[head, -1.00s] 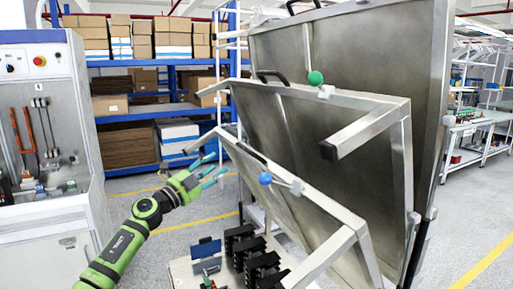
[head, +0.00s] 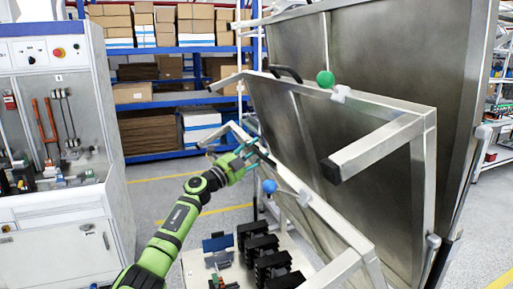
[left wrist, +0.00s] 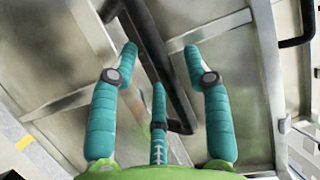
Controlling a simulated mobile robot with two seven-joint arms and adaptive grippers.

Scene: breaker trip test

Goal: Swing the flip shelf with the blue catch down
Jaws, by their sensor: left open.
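The flip shelf with the blue catch (head: 315,225) is the front, lowest metal panel. It stands tilted up, leaning back toward the shelves behind it. Its blue ball catch (head: 269,186) is on its left side. My left gripper (head: 252,153) is at this shelf's upper edge, above the blue catch. In the left wrist view my left gripper (left wrist: 160,62) has its teal fingers open, with a black handle bar (left wrist: 158,60) running between them. I cannot tell whether the fingers touch it. In the head view the gripper hides this handle. My right gripper is not in view.
Behind stands another tilted shelf (head: 385,125) with a green ball catch (head: 325,79) and a black handle (head: 286,73). Black slotted holders (head: 262,250) stand on a pale surface below. A test cabinet (head: 55,205) is at left. Floor shows between cabinet and shelves.

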